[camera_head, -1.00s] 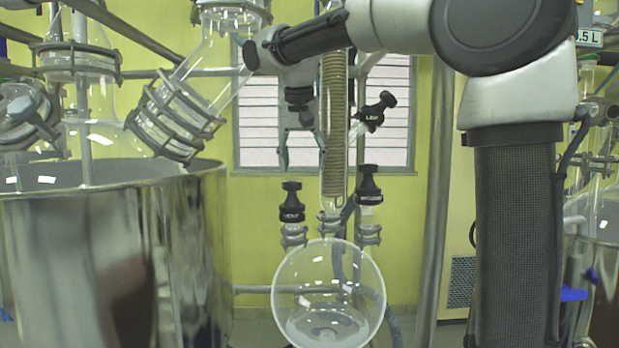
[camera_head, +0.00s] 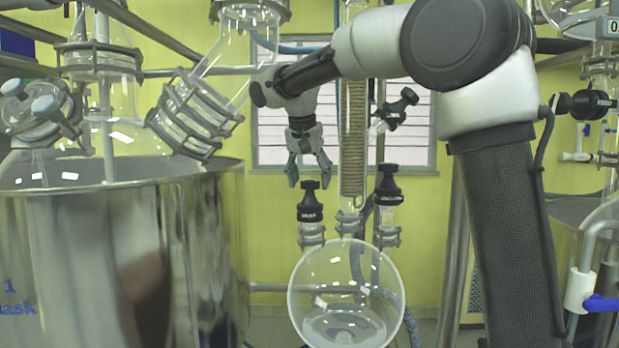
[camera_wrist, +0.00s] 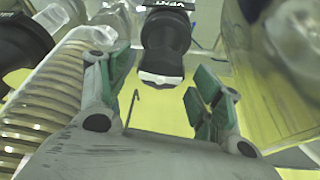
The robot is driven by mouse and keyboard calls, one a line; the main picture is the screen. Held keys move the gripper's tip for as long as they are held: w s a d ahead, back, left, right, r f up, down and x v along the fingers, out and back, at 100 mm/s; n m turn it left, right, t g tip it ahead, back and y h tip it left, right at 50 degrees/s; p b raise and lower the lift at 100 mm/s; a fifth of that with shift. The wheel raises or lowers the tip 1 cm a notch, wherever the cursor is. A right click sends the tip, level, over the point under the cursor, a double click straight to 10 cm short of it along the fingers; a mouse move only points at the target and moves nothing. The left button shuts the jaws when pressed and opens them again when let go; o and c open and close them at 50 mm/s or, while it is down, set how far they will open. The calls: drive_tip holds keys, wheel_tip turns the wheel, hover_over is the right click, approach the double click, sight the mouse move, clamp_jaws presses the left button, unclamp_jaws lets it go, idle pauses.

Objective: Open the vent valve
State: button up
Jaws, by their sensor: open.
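The vent valve is a black-capped valve (camera_head: 311,207) on the left neck of the round glass flask (camera_head: 347,290) in the head view. In the wrist view the black cap (camera_wrist: 166,42) shows its end toward me, with an upside-down VENT label at the top edge. My gripper (camera_head: 309,180) points down just above this cap. Its fingers are open and empty, and the cap appears beyond the gap between the fingertips in the wrist view (camera_wrist: 160,85). I see no contact with the cap.
The coiled condenser (camera_head: 352,130) stands close to the right of my gripper. Another black-capped valve (camera_head: 388,185) is on the flask's right neck, and one (camera_head: 397,108) is tilted higher up. A large metal vessel (camera_head: 200,260) fills the left.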

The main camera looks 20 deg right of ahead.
drive_tip(key=c, duration=1)
drive_tip(key=shift+c, duration=0.2)
drive_tip(key=shift+n, duration=0.4)
drive_tip(key=n+y, duration=0.1)
drive_tip(key=n, duration=0.1)
drive_tip(key=n+y, duration=0.1)
drive_tip(key=n, duration=0.2)
drive_tip(key=shift+d+n+t, duration=0.15)
drive_tip(key=shift+n+t, duration=0.15)
drive_tip(key=shift+t, duration=0.1)
drive_tip(key=n+y, duration=0.1)
drive_tip(key=n, duration=0.2)
drive_tip(key=n+y, duration=0.1)
drive_tip(key=n, duration=0.2)
drive_tip(key=shift+d+g+y, duration=0.1)
drive_tip(key=shift+g+y, duration=0.2)
drive_tip(key=shift+y, duration=0.1)
drive_tip(key=o, duration=1)
